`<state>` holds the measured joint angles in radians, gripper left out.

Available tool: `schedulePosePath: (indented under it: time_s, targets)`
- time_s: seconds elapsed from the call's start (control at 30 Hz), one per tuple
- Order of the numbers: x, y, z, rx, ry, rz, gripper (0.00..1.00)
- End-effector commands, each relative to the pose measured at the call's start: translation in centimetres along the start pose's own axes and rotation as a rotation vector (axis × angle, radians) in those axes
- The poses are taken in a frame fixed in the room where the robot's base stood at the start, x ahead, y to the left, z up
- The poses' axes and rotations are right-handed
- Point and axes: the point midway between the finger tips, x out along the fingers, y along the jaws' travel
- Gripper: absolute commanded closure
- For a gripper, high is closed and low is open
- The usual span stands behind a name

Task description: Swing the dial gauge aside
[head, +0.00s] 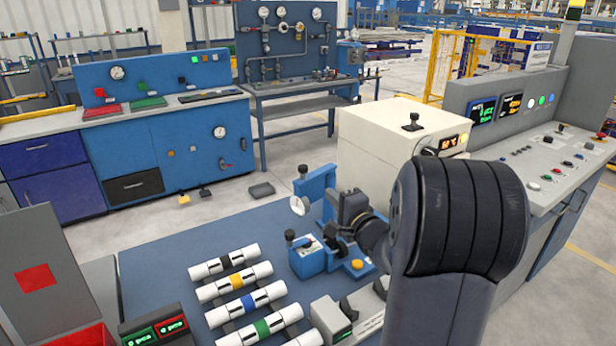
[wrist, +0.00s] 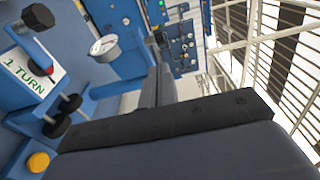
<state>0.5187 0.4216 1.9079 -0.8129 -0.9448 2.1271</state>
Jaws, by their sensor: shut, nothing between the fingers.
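The dial gauge (head: 299,206) is a small white round face beside a blue upright bracket (head: 318,188) in the head view. In the wrist view the dial gauge (wrist: 103,46) shows at upper left, its face tilted. My gripper (wrist: 157,72) is shut and empty; its dark fingers point up the wrist view, to the right of the gauge and apart from it in the picture. In the head view my dark wrist (head: 372,238) is right of the gauge, partly hiding the fixture; the fingertips are hard to make out there.
A blue block (head: 308,262) with black knobs and a "1 TURN" label (wrist: 25,75) stands near my wrist, with a yellow button (head: 358,264). Several white banded pipes (head: 235,285) lie at front left. A cream box (head: 385,145) stands behind my arm. Blue tabletop left of the gauge is clear.

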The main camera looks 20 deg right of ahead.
Motion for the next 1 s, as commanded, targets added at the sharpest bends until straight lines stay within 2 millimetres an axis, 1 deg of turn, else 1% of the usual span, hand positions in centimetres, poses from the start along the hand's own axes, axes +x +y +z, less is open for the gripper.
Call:
schedulePosePath:
  time_s: [0.03,0.3,0.4,0.5,0.6,0.7,1.0]
  targets:
    - [1.1,0.0,0.1,0.000,-0.003,0.001,1.00]
    - [6.9,-0.1,0.1,0.000,-0.002,0.001,1.00]
    - [8.7,-0.1,0.1,-0.001,-0.001,0.002,1.00]
    - [10.1,-0.1,0.0,-0.001,0.001,0.001,1.00]
    - [11.0,0.0,0.0,-0.001,0.001,0.001,1.00]
    - [11.5,0.0,0.0,-0.001,0.001,0.001,1.00]
    - [11.7,0.0,0.0,-0.001,0.002,0.001,1.00]
